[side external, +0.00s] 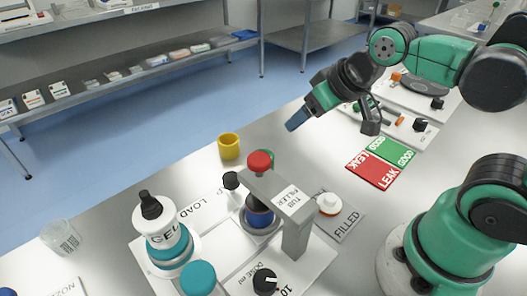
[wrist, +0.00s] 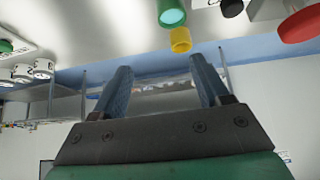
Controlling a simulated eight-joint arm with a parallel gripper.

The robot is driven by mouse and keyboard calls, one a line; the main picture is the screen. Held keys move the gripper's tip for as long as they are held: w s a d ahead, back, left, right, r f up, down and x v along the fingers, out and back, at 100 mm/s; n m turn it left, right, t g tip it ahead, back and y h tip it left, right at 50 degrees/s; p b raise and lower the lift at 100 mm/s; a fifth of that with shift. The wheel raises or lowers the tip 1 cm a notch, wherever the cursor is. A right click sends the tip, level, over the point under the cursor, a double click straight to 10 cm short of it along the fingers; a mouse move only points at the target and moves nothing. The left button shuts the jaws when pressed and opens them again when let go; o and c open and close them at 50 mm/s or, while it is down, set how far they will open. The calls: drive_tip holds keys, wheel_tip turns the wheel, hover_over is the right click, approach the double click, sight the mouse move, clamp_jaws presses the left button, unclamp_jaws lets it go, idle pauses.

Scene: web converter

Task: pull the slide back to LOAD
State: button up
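The tub filler (side external: 290,203) is a grey bracket with a red knob (side external: 259,161) above it, standing on a white base between the words LOAD and FILLED. A dark blue tub (side external: 259,213) sits under its arm. A black knob (side external: 231,181) on a white post stands just left of the tub on the LOAD side; I cannot tell for certain that it is the slide's handle. My gripper (side external: 297,121) is in the air above the bench, behind and right of the filler, apart from it. In the wrist view its two blue fingers (wrist: 163,82) are spread and empty.
A yellow cup (side external: 229,146) stands behind the filler. A white bottle with a black cap (side external: 158,220) and a clear cup (side external: 61,237) are at left. A black dial (side external: 265,281) is in front. Red (side external: 370,170) and green (side external: 391,152) pads lie right. Bench between the yellow cup and pads is clear.

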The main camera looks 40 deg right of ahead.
wheel_tip(320, 180, up, 3)
drive_tip(key=n+g, duration=0.7)
drive_tip(key=n, duration=1.4)
hover_over(231, 176)
wheel_tip(231, 176, down, 7)
drive_tip(key=shift+f, duration=3.4)
clamp_jaws()
